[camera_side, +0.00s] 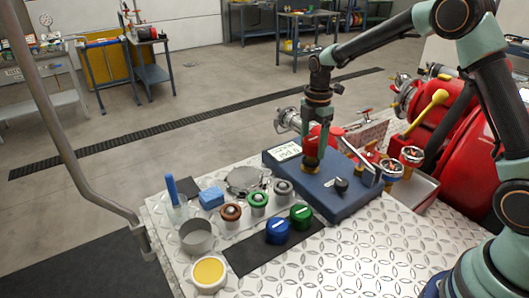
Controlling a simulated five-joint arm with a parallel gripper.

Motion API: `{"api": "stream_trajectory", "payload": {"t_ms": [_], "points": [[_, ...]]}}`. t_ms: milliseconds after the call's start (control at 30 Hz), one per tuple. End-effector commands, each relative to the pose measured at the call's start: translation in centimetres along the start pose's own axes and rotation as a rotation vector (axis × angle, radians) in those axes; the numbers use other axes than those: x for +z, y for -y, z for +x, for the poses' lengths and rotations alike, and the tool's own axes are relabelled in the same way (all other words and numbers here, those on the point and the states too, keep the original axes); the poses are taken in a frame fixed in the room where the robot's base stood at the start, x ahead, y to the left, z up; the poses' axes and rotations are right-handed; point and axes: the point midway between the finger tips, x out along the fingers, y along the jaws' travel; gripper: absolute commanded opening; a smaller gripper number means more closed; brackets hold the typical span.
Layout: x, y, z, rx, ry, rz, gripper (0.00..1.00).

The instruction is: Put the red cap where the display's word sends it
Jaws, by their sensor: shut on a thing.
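My gripper (313,150) points down over the blue panel box (350,203) and is shut on the red cap (318,143), which is partly hidden by the fingers. A brass-coloured ring (312,164) shows just below it at the panel; I cannot tell if they touch. A white display (287,151) at the panel's left end carries small tilted writing that I cannot read. A blue cap (277,231) and a green cap (301,216) stand on a black mat (248,258).
A brown-topped fitting (231,213), a green-ringed one (258,201) and a grey one (283,189) stand left of the panel. A grey cup (196,237), a yellow-filled dish (208,272) and a blue block (211,198) are nearby. The front plate is clear.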

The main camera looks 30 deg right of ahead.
Motion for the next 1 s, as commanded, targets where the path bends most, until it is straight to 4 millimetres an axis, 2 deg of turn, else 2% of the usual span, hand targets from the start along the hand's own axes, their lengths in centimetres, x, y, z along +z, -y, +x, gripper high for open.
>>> {"api": "stream_trajectory", "payload": {"t_ms": [367, 800, 1000], "points": [[0.0, -0.1, -1.0, 0.002, 0.0, 0.0, 0.0], [0.0, -0.1, -4.1, 0.003, 0.0, 0.0, 0.0], [0.0, 0.0, -4.7, 0.001, 0.0, 0.0, 0.0]]}}
